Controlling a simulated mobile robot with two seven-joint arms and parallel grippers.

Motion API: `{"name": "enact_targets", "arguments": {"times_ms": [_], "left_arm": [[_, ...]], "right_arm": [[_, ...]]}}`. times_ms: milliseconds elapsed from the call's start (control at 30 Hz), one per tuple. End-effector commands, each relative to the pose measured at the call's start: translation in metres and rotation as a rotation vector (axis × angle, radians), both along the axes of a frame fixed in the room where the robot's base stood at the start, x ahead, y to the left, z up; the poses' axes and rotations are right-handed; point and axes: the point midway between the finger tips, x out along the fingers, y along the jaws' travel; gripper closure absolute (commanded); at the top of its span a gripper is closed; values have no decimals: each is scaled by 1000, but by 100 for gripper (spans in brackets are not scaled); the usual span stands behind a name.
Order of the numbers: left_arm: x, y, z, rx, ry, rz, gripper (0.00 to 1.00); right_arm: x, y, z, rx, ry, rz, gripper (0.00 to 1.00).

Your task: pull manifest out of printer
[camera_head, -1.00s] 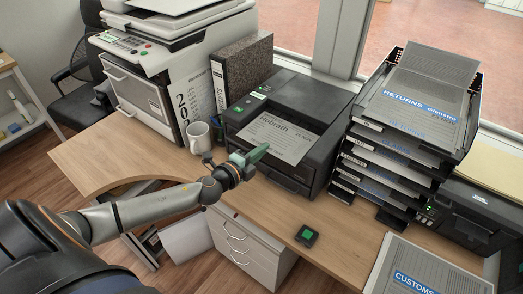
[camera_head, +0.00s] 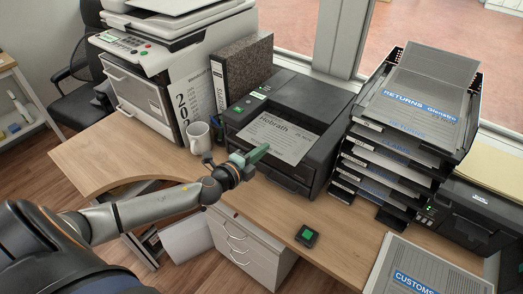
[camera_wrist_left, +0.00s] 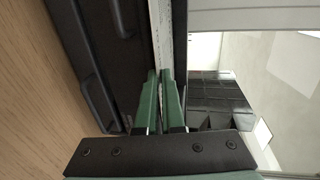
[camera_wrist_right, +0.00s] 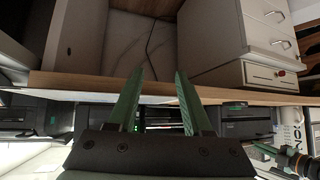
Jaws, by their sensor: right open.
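The manifest (camera_head: 278,139) is a pale printed sheet with a large name on it. It lies sloping on the front of the black printer (camera_head: 310,108), its far edge hidden under the printer's top. My left gripper (camera_head: 256,156) is at the sheet's near left edge. In the left wrist view the green fingers (camera_wrist_left: 160,80) are close together on the sheet, which shows edge-on as a thin white strip (camera_wrist_left: 166,25). My right gripper (camera_wrist_right: 158,76) is open and empty below the counter edge (camera_wrist_right: 75,82); it is not in the head view.
A white mug (camera_head: 199,137) stands left of the printer, beside a grey binder (camera_head: 247,68) and a large copier (camera_head: 165,80). A stacked tray rack (camera_head: 389,168) is close on the right. A small dark device (camera_head: 307,236) lies in front; the counter around it is clear.

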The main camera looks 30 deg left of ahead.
Motion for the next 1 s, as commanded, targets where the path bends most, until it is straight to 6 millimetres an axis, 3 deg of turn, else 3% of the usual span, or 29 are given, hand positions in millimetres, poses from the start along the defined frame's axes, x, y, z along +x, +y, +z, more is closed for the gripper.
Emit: {"name": "enact_targets", "arguments": {"times_ms": [233, 1000], "left_arm": [[-6, 1, -2, 0, 3, 0, 100], [-99, 7, -2, -3, 5, 1, 100]], "right_arm": [[0, 0, -1, 0, 0, 0, 50], [0, 0, -18, 0, 0, 0, 50]]}}
